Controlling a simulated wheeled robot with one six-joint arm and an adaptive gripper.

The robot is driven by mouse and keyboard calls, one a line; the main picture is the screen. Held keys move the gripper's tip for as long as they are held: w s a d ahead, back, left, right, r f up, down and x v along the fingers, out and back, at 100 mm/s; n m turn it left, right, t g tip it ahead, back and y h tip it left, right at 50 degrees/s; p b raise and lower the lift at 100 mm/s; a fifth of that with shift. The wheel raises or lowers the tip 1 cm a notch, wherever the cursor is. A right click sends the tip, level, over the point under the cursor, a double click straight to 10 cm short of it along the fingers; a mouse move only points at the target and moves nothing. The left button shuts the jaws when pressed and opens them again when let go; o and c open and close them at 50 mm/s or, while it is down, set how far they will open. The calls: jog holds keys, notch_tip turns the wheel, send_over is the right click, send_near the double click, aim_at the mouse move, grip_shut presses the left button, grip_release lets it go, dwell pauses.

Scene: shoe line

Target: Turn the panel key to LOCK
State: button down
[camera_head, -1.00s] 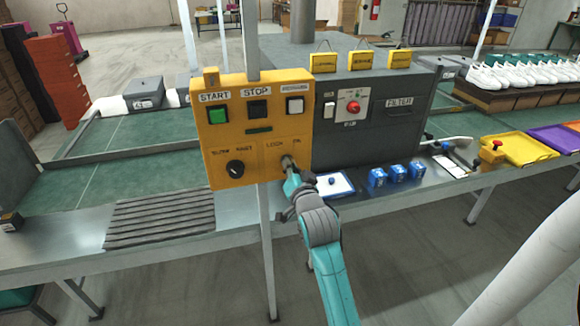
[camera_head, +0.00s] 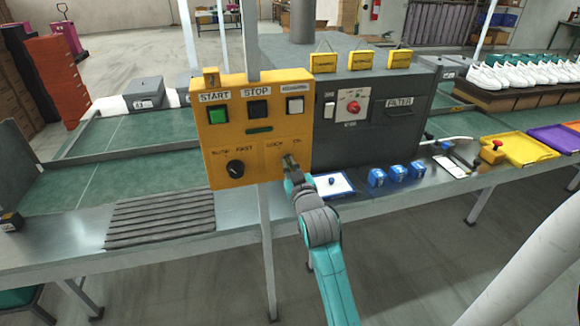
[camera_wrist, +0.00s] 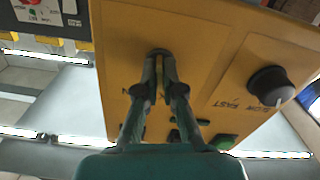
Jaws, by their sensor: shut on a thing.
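The yellow control panel (camera_head: 262,90) stands upright, with the words LOCK and ON printed above the key switch at its lower right. My gripper (camera_head: 289,163) is at that switch, with its fingers shut on the panel key. In the wrist view the fingertips (camera_wrist: 160,68) meet at the dark round key switch (camera_wrist: 158,51) and a thin strip of the key (camera_wrist: 160,90) shows between them. The fingers hide most of the key, so I cannot tell its exact angle.
On the panel are a dark speed knob (camera_head: 235,169), a green START button (camera_head: 217,115), a black STOP button (camera_head: 257,110) and a white button (camera_head: 295,105). A grey filter box (camera_head: 390,125) stands right beside it. Blue boxes (camera_head: 377,178) lie right of my arm.

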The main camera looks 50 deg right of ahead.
jog(key=shift+n, duration=2.2)
jog(key=c, duration=1.3)
grip_release()
jog(key=v, duration=1.2)
